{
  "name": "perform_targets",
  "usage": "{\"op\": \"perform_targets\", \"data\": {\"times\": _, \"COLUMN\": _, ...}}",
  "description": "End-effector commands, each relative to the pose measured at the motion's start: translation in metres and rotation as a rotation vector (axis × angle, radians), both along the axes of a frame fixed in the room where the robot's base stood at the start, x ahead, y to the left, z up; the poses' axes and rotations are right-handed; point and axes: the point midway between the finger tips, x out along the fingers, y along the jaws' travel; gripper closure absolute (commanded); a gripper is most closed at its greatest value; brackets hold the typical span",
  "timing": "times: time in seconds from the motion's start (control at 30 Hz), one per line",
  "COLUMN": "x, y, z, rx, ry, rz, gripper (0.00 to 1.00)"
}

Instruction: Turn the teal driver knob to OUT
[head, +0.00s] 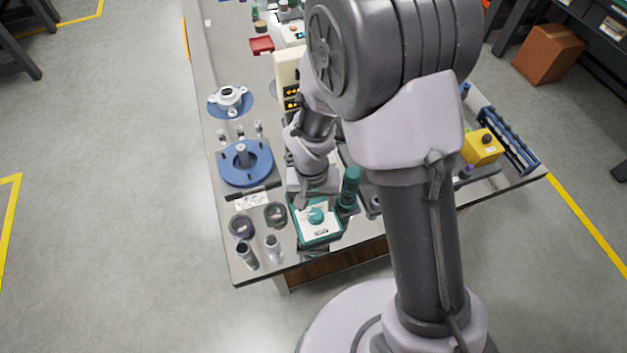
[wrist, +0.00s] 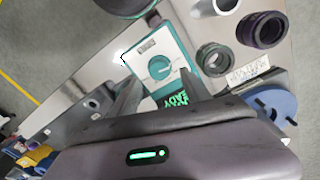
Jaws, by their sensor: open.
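The teal driver knob (head: 316,215) sits on the white top face of a teal control box (head: 318,236) at the table's near edge. In the wrist view the round knob (wrist: 159,67) shows on the box (wrist: 185,58), beyond my fingertips. A green lit display reading READY shows on the box between my fingers. My gripper (wrist: 143,90) is open and empty, its fingers pointing at the box. In the head view my gripper (head: 308,196) is just behind the knob, partly hidden by my wrist. The knob's label is too small to read.
A teal cylindrical tool (head: 348,188) stands right of the box. Two dark rings (head: 275,214) and metal cylinders (head: 273,248) stand to its left. A blue round fixture (head: 246,163) lies farther back. A yellow box (head: 481,147) is at the right.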

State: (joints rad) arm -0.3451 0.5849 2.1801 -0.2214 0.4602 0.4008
Motion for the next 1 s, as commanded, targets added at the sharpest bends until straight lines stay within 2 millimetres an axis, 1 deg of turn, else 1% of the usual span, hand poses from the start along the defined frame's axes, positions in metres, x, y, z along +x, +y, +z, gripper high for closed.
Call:
{"op": "perform_targets", "data": {"times": 0.03, "x": 0.001, "y": 0.001, "z": 0.023, "rx": 0.002, "ry": -0.005, "rz": 0.000, "gripper": 0.45}}
{"op": "perform_targets", "data": {"times": 0.2, "x": 0.002, "y": 0.004, "z": 0.081, "rx": 0.003, "ry": -0.006, "rz": 0.000, "gripper": 0.45}}
{"op": "perform_targets", "data": {"times": 0.3, "x": 0.002, "y": 0.005, "z": 0.108, "rx": 0.002, "ry": -0.005, "rz": 0.001, "gripper": 0.45}}
{"op": "perform_targets", "data": {"times": 0.4, "x": 0.001, "y": 0.006, "z": 0.127, "rx": 0.001, "ry": -0.003, "rz": 0.001, "gripper": 0.45}}
{"op": "perform_targets", "data": {"times": 0.5, "x": 0.001, "y": 0.006, "z": 0.136, "rx": 0.001, "ry": -0.002, "rz": 0.001, "gripper": 0.45}}
{"op": "perform_targets", "data": {"times": 0.57, "x": 0.001, "y": 0.006, "z": 0.139, "rx": 0.001, "ry": -0.002, "rz": 0.001, "gripper": 0.45}}
{"op": "perform_targets", "data": {"times": 1.0, "x": 0.001, "y": 0.006, "z": 0.140, "rx": 0.002, "ry": -0.004, "rz": -0.001, "gripper": 0.45}}
